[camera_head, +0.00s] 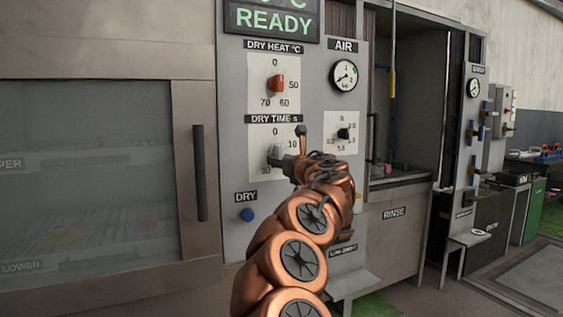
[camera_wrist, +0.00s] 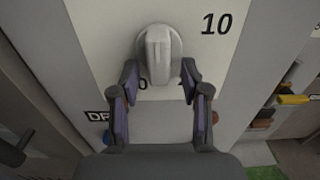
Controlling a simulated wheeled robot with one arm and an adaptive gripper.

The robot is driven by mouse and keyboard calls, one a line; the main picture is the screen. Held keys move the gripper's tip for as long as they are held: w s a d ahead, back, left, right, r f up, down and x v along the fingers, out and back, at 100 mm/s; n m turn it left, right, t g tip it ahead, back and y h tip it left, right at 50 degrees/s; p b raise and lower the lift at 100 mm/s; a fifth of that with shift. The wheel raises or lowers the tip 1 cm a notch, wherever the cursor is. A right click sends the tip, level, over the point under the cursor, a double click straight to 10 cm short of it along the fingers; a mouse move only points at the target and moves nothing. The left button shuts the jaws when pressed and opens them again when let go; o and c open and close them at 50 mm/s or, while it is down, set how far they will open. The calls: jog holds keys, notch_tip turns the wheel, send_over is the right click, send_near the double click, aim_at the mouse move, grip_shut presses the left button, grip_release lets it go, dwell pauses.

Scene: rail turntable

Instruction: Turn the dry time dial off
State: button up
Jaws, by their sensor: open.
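The dry time dial is a light grey knob (camera_wrist: 158,55) on a white numbered plate, and in the wrist view its ridge stands roughly upright. My gripper (camera_wrist: 159,80) is open, with one finger on each side of the knob's lower part. I cannot tell whether the fingers touch it. In the head view my gripper (camera_head: 281,160) reaches the dial from the right.
Above is the orange dry heat dial (camera_head: 276,84). The black air knob (camera_head: 343,133) and a gauge (camera_head: 344,76) are to the right. A blue DRY button (camera_head: 247,215) sits below. A dark door handle (camera_head: 199,172) stands left of the panel. The display (camera_head: 272,20) reads READY.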

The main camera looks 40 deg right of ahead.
jog(key=shift+s, duration=0.1)
jog(key=v, duration=1.1)
jog(key=shift+s+a, duration=0.15)
jog(key=shift+s, duration=0.2)
